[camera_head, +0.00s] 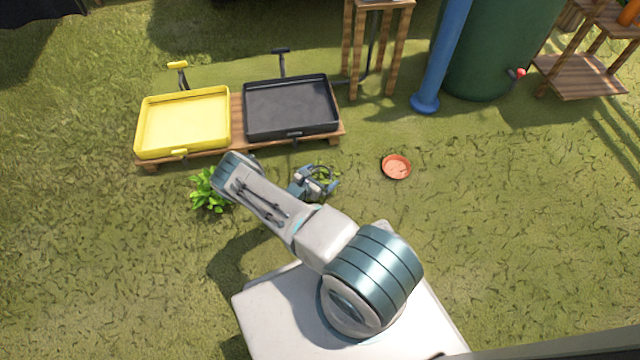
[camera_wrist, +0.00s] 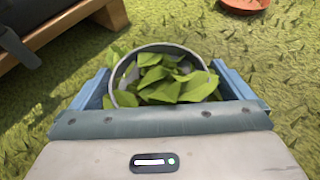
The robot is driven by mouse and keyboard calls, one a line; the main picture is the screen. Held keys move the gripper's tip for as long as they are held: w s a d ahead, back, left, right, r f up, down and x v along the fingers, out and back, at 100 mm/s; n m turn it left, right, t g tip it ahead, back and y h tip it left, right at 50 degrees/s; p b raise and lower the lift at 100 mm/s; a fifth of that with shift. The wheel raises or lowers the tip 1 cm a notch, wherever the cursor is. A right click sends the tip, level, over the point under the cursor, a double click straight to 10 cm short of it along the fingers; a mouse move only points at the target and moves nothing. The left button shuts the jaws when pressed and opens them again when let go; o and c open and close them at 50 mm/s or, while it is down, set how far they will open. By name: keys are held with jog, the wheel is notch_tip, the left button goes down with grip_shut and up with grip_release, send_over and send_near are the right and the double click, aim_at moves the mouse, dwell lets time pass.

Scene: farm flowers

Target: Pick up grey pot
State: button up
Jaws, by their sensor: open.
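The grey pot (camera_wrist: 129,74) shows in the wrist view as a round grey rim with green leaves filling much of its opening. My gripper (camera_wrist: 161,82) is open, with one blue finger on each side of the pot. I cannot tell whether the fingers touch it. The pot's lower part is hidden by my gripper body. In the head view my gripper (camera_head: 312,184) is low over the grass, just in front of the pallet, and partly covers the pot and its leaves.
A yellow tray (camera_head: 140,135) and a black tray (camera_head: 331,112) stand on a wooden pallet (camera_head: 237,125) behind my gripper. A terracotta dish (camera_head: 396,167) lies to the right. A leafy green plant (camera_head: 207,192) is at the left.

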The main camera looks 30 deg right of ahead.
jog(key=c, duration=1.1)
jog(key=shift+r, duration=0.1)
jog(key=shift+c, duration=0.4)
jog(key=shift+r, duration=0.1)
